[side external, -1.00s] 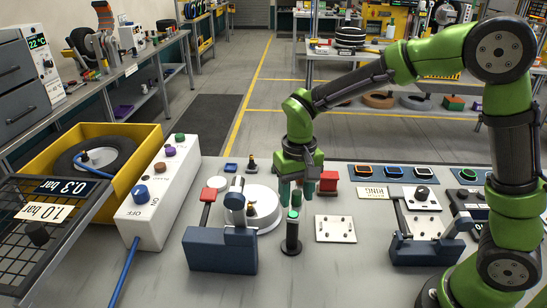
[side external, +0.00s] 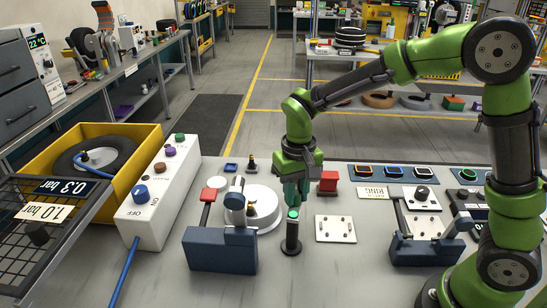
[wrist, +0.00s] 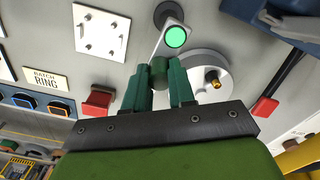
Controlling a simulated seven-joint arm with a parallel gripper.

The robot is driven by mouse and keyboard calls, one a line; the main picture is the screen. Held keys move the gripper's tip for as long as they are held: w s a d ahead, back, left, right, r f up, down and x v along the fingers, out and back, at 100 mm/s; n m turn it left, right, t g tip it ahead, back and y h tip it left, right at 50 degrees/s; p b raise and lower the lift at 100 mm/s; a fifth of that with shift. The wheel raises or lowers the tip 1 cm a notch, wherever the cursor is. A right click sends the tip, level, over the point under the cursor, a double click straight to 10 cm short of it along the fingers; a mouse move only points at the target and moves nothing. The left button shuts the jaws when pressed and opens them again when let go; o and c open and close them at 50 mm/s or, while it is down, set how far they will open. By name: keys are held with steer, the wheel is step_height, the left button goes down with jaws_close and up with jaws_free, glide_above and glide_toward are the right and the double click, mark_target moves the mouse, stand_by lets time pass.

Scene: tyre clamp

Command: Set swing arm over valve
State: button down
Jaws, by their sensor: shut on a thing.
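The swing arm is a short grey bar with a lit green lamp (wrist: 176,37), pivoting on a dark post (side external: 291,238). My gripper (side external: 296,198) is at the bar's far end. The brass valve (wrist: 212,78) stands on a white disc (wrist: 205,65), to the right of my fingers in the wrist view. The bar points past the disc, not over the valve. In the side view, the clamp partly hides the white disc (side external: 268,206).
A blue toggle clamp (side external: 221,247) with a red-tipped handle stands in front of the disc. A red block (side external: 328,182) is just right of my gripper.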

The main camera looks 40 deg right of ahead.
steer(key=n, duration=0.3)
steer(key=shift+w+a, duration=0.35)
steer(key=shift+w, duration=0.05)
steer(key=shift+w+a+r+n, duration=0.1)
steer(key=shift+a+n, duration=0.45)
steer(key=shift+n, duration=1.2)
steer(key=shift+w+a+f+n, duration=0.1)
steer(key=shift+a+n, duration=0.4)
steer(key=shift+n, duration=1.3)
steer(key=shift+w+a+r+n, duration=0.1)
steer(key=shift+a+n, duration=0.45)
steer(key=shift+n, duration=1.2)
steer(key=shift+s, duration=0.1)
steer(key=c, duration=0.9)
jaws_free()
steer(key=shift+c, duration=0.2)
step_height(320, 180, up, 17)
